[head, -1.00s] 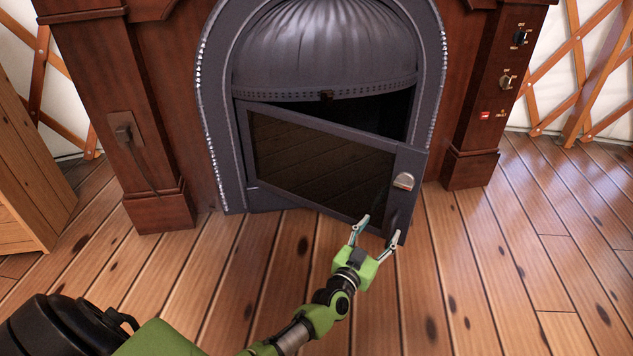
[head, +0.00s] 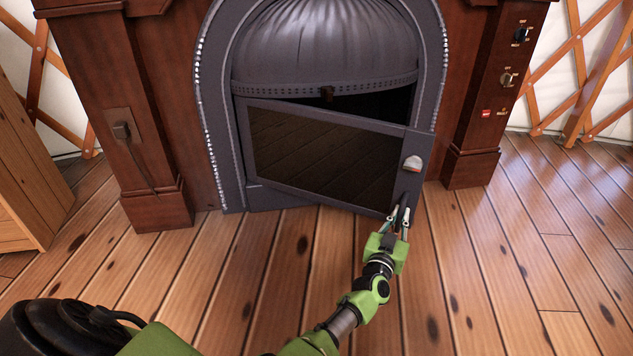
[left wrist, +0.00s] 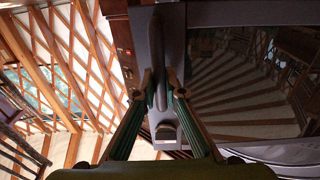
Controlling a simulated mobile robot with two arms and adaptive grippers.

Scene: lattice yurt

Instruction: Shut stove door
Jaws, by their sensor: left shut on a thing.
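The stove door (head: 325,158) is a dark framed panel with a glass pane, hinged at its left side. It stands partly open, with its right edge swung out from the arched stove frame (head: 434,60). A silver latch knob (head: 413,163) sits near its upper right corner. My left gripper (head: 400,212) is shut on the dark door handle (head: 405,198) at the door's lower right. In the left wrist view the two green-padded fingers (left wrist: 161,100) flank the upright handle bar (left wrist: 157,75), with the door's glass (left wrist: 250,85) to the right. My right gripper is not in view.
A wooden surround (head: 150,120) frames the stove, with switches (head: 507,78) on its right post. A wooden cabinet (head: 30,170) stands at the left. The plank floor (head: 500,260) in front and to the right is clear.

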